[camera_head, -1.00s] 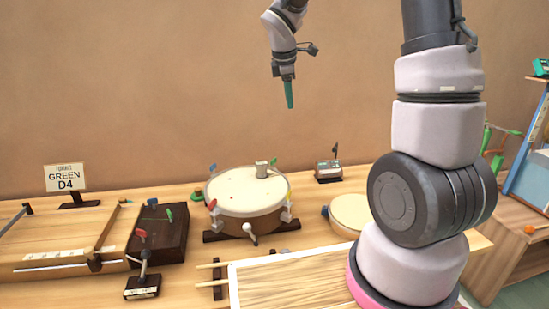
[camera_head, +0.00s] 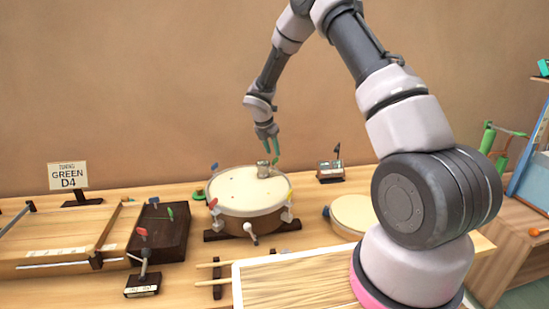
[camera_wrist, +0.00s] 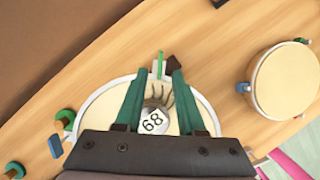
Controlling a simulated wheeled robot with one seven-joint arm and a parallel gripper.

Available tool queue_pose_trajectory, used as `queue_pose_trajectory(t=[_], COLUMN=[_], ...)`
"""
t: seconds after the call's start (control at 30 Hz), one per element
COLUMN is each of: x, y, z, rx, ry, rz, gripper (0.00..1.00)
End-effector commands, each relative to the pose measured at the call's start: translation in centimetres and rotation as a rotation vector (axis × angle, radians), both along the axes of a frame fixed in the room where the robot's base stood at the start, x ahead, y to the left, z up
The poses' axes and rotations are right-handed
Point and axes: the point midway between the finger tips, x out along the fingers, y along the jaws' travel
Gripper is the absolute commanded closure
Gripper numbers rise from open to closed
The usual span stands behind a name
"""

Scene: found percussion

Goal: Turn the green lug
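A round drum (camera_head: 240,205) with a pale head and coloured lugs stands on the bench. The green lug (camera_wrist: 160,66) is a thin upright piece at the drum's far rim, just beyond and between my fingertips in the wrist view. In the head view my gripper hides most of it. My gripper (camera_head: 270,145) points down over the far side of the drum. Its two teal fingers are open and empty in the wrist view (camera_wrist: 159,77). A small grey device (camera_head: 263,169) sits on the drumhead; its face (camera_wrist: 152,122) reads 68 between the fingers.
A sign (camera_head: 68,177) reads GREEN D4. A small box device (camera_head: 330,170) stands behind right of the drum. A smaller drum (camera_head: 352,213) is to the right. A stringed tray (camera_head: 300,280) is in front.

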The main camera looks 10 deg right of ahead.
Motion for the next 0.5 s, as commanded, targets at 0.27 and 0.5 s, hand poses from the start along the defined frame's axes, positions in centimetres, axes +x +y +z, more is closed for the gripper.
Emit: queue_pose_trajectory(t=[0.27, 0.5], x=[1.1, 1.3], y=[-1.0, -1.1], z=[-3.4, -3.9], rx=[0.0, 0.001], ry=[0.0, -0.002], rz=[-0.001, -0.001], gripper=[0.61, 0.61])
